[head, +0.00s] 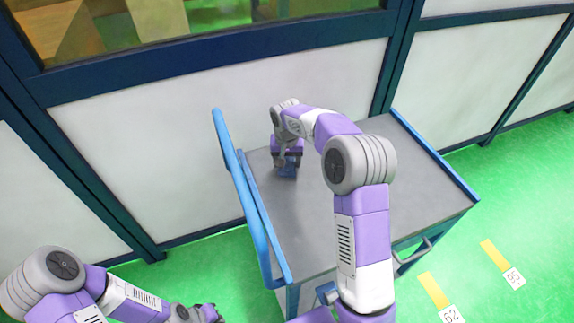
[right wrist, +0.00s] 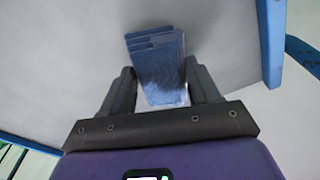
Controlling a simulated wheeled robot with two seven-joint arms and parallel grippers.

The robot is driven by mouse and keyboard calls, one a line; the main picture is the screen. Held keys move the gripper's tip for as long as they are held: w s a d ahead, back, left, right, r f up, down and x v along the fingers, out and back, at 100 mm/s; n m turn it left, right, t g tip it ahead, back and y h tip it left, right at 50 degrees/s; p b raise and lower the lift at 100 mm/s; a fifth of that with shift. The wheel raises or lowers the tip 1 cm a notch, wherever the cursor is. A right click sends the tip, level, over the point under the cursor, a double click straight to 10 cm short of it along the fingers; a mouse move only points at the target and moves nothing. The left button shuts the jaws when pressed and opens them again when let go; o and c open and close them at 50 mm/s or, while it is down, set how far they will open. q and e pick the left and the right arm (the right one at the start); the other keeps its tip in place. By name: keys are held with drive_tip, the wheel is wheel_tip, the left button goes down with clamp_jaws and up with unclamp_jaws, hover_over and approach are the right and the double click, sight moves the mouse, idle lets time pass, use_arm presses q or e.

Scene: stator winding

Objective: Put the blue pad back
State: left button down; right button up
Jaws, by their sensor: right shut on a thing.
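The blue pad (right wrist: 162,78) is between the two fingers of my right gripper (right wrist: 160,88) in the right wrist view. Its far end shows several stepped blue edges; I cannot tell whether these are more pads stacked under it. In the head view, my right gripper (head: 287,168) points down at the back left part of the grey cart top (head: 325,215), with a bit of blue (head: 290,161) at its fingers. Whether the pad touches the cart top is unclear. My left gripper (head: 205,313) is low at the bottom edge of the head view, away from the cart; its fingers are unclear.
The cart has a raised blue handle (head: 246,205) on its left and a blue rim (head: 432,155) on its right. A white panelled wall (head: 150,130) stands close behind. The cart top right of my right gripper is bare. Green floor (head: 520,200) lies right of the cart.

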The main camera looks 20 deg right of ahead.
sight(287, 165)
drive_tip(key=shift+f, duration=0.65)
drive_tip(key=shift+f, duration=0.15)
drive_tip(key=o, duration=1)
drive_tip(key=r+p, duration=0.1)
drive_tip(key=r, duration=0.3)
drive_tip(key=s+r+p, duration=0.1)
drive_tip(key=r, duration=0.3)
drive_tip(key=r+p, duration=0.1)
drive_tip(key=r, duration=0.3)
drive_tip(key=shift+s+a+r, duration=0.1)
drive_tip(key=shift+s+a, duration=0.05)
drive_tip(key=shift+a, duration=0.2)
